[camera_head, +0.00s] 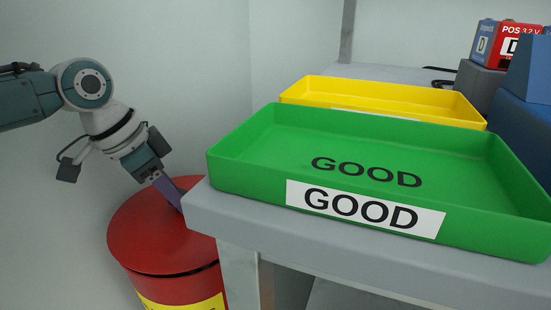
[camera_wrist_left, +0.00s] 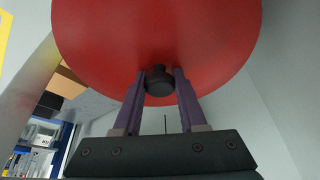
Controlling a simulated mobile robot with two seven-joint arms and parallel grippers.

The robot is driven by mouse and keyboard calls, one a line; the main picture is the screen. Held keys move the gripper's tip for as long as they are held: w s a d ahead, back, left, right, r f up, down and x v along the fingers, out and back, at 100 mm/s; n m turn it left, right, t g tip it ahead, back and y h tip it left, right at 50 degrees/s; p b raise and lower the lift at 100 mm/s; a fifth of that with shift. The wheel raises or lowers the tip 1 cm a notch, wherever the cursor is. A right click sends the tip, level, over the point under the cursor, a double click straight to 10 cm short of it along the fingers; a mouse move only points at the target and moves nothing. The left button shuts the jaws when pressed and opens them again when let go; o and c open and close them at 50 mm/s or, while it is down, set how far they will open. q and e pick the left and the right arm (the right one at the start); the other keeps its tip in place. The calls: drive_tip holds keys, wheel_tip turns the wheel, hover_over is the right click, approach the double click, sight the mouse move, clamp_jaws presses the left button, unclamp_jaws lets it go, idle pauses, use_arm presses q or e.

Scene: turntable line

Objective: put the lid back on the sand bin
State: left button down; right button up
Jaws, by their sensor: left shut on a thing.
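The sand bin (camera_head: 205,285) is a red drum with a yellow label, standing on the floor left of the table and partly hidden by it. Its round red lid (camera_head: 145,238) is over the bin's top. A thin dark line shows between lid and bin at the front; I cannot tell whether the lid is fully seated. My left gripper (camera_head: 177,202) reaches down to the lid from above. In the left wrist view its purple fingers are shut on the black knob (camera_wrist_left: 158,82) of the lid (camera_wrist_left: 150,35). My right gripper is not in view.
The grey table (camera_head: 230,215) has its corner close to the lid's right side. On it stand a green tray (camera_head: 245,170) marked GOOD and a yellow tray (camera_head: 300,95). Blue and red boxes (camera_head: 505,45) stand at the back right. Bare wall lies behind the bin.

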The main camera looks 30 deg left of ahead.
use_arm(q)
drive_tip(key=shift+p, duration=0.3)
drive_tip(key=shift+f, duration=0.15)
idle(0.9)
drive_tip(key=shift+p, duration=0.45)
idle(0.5)
unclamp_jaws()
idle(0.6)
wheel_tip(320, 180, up, 7)
drive_tip(key=p, duration=0.7)
drive_tip(key=shift+p, duration=0.4)
